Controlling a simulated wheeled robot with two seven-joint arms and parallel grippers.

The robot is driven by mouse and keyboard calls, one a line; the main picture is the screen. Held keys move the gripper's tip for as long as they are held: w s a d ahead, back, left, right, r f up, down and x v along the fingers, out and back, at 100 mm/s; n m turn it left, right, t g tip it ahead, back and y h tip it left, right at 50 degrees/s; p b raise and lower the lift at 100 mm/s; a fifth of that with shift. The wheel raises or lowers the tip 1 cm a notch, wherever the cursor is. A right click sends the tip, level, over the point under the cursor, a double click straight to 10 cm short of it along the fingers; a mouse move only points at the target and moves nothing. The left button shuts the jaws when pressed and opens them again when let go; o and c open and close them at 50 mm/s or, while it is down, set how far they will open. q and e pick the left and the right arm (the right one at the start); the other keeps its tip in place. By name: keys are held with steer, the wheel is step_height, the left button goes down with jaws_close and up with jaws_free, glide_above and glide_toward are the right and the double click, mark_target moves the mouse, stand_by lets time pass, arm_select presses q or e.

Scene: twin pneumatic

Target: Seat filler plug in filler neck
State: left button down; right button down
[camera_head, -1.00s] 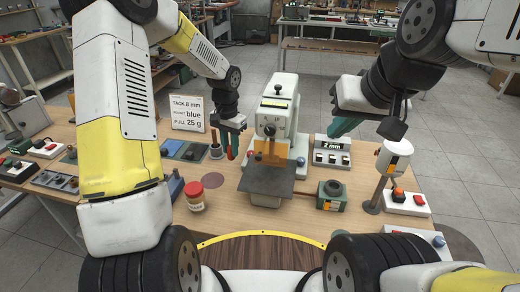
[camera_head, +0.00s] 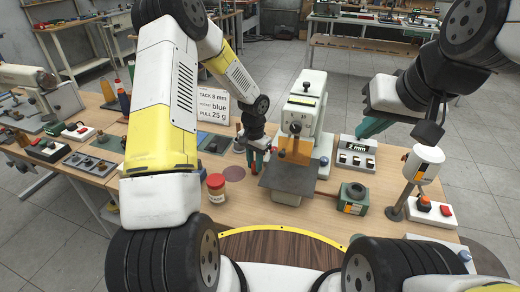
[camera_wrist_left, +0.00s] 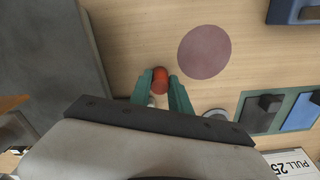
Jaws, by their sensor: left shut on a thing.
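My left gripper (camera_head: 257,164) is shut on a small red plug-like piece, low over the bench left of the white instrument. In the left wrist view the red piece (camera_wrist_left: 160,80) shows between the green fingertips (camera_wrist_left: 162,90); its lower part is hidden. I take it for the filler plug. A green block with a round dark opening (camera_head: 353,191) stands right of the instrument, apart from the piece; it may be the filler neck, but I cannot be sure. My right gripper (camera_head: 408,118) hangs above the bench at right, its green fingers apart and seemingly empty.
The white instrument (camera_head: 303,108) with a dark plate (camera_head: 288,178) stands between the left gripper and the green block. A red-lidded jar (camera_head: 216,188) stands near left. A brown disc (camera_wrist_left: 205,52) lies flat.

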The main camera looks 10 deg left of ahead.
arm_select(q)
steer(key=c, duration=1.5)
jaws_free()
steer(key=shift+f, duration=0.1)
steer(key=o, duration=0.3)
